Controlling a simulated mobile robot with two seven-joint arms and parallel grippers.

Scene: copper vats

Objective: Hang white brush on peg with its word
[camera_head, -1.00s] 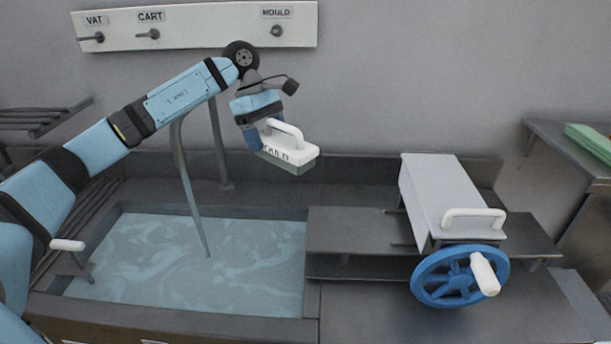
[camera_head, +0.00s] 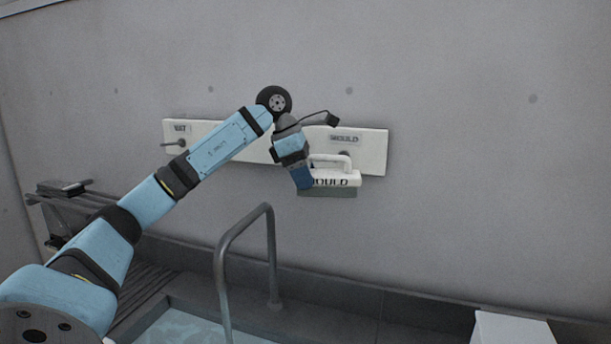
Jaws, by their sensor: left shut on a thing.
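The white brush (camera_head: 342,179) has the word MOULD on its side and a loop handle on top, with grey-green bristles below. My left gripper (camera_head: 304,178) is shut on the brush at its left end and holds it upright. The white peg board (camera_head: 373,150) is on the wall. The brush is in front of its right part, below the MOULD label (camera_head: 344,138). The MOULD peg is hidden; I cannot tell whether it is inside the handle. The VAT label (camera_head: 181,128) and VAT peg (camera_head: 176,143) show at the left. My arm hides the CART label. My right gripper is out of view.
The vat's liquid (camera_head: 190,326) shows at the bottom. A white box top (camera_head: 512,328) is at the lower right. The wall right of the board is clear.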

